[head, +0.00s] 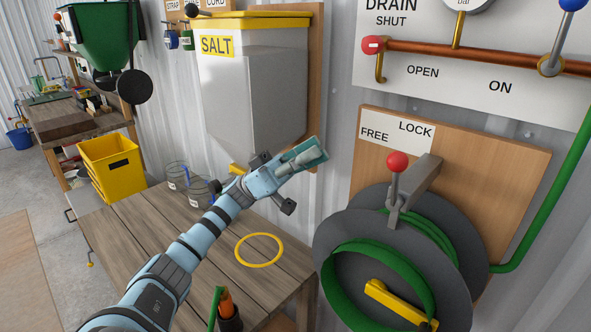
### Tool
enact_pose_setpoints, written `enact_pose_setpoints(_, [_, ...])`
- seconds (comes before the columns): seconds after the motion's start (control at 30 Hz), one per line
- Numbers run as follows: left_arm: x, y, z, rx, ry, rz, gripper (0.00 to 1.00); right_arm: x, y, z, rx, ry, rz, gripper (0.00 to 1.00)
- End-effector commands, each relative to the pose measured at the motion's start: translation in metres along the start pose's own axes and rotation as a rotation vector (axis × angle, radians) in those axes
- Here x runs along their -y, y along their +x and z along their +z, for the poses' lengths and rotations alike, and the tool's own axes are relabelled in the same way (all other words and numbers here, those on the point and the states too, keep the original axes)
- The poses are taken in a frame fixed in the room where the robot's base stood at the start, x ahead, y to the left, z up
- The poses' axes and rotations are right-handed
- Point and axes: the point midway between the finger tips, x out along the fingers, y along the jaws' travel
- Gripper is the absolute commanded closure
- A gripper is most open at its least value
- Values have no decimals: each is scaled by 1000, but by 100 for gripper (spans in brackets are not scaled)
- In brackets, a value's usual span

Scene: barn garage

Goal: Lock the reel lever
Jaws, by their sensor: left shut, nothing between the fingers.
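The reel lever (396,185) is a short grey arm with a red ball knob. It stands roughly upright on a grey bracket above the hose reel (335,225), with its knob below the FREE and LOCK labels (398,133). I cannot tell for sure which label it points to. The reel has dark grey discs, green hose and a yellow crank (398,303). My left gripper (322,152) is shut and empty, left of the lever and apart from it, in front of the salt bin's lower right. My right gripper is not in view.
The salt bin (225,90) is on the wall behind. A copper pipe (480,57) with valves runs above the reel. Open space lies between gripper and lever.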

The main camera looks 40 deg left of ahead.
Motion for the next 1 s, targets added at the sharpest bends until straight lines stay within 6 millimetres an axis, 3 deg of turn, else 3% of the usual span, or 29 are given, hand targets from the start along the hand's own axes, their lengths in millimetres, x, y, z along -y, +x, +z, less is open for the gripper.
enact_pose_setpoints(0.1, [0, -23, 1, 1, 2, -3, 100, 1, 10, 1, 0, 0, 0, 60])
enact_pose_setpoints(0.27, [0, -37, -2, 0, 2, -2, 100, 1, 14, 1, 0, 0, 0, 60])
enact_pose_setpoints(1.0, [1, -36, -2, 1, 0, 2, 100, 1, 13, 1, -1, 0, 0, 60])
